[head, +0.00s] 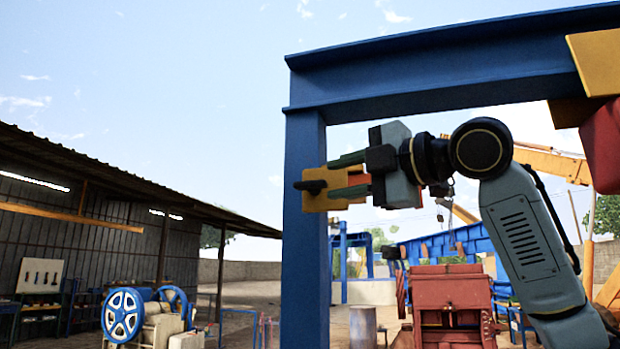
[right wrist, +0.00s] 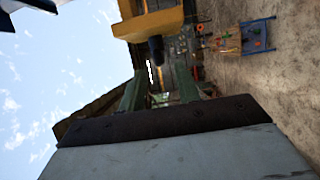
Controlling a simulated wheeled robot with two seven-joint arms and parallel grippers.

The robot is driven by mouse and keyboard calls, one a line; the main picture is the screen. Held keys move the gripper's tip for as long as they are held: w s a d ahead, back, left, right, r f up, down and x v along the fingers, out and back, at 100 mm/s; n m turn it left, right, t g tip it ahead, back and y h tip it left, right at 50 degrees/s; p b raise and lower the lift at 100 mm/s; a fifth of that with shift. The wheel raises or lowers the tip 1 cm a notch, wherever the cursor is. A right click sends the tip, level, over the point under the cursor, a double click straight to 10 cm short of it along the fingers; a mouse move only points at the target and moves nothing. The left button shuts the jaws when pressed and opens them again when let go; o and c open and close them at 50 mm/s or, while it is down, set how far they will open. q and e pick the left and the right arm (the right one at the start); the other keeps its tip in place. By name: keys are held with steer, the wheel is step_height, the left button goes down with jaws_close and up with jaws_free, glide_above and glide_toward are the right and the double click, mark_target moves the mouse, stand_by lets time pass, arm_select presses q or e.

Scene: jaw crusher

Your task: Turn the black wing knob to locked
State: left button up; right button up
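The black wing knob (head: 311,186) sticks out of a yellow box (head: 316,203) on the blue post, and its wing looks roughly level in the head view. In the right wrist view the knob (right wrist: 156,50) shows below the yellow box (right wrist: 155,22), ahead of the space between my fingers. My right gripper (head: 332,178) is open and empty, one finger above the other, to the right of the knob. It also shows in the right wrist view (right wrist: 160,82) with its fingers apart and short of the knob. I cannot read any lock marking. My left gripper is not in view.
The blue post (head: 305,260) and overhead beam (head: 430,75) frame my right arm. A yellow and red part (head: 603,140) hangs at the upper right. A red machine (head: 450,300) and a blue-wheeled machine (head: 125,314) stand farther back. Open air lies left of the post.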

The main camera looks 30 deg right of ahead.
mark_target(322, 182)
steer(key=p+x, duration=0.1)
steer(key=x, duration=0.5)
steer(key=shift+w+a+p, duration=0.1)
steer(key=shift+w+p, duration=0.2)
steer(key=shift+w, duration=0.1)
jaws_close()
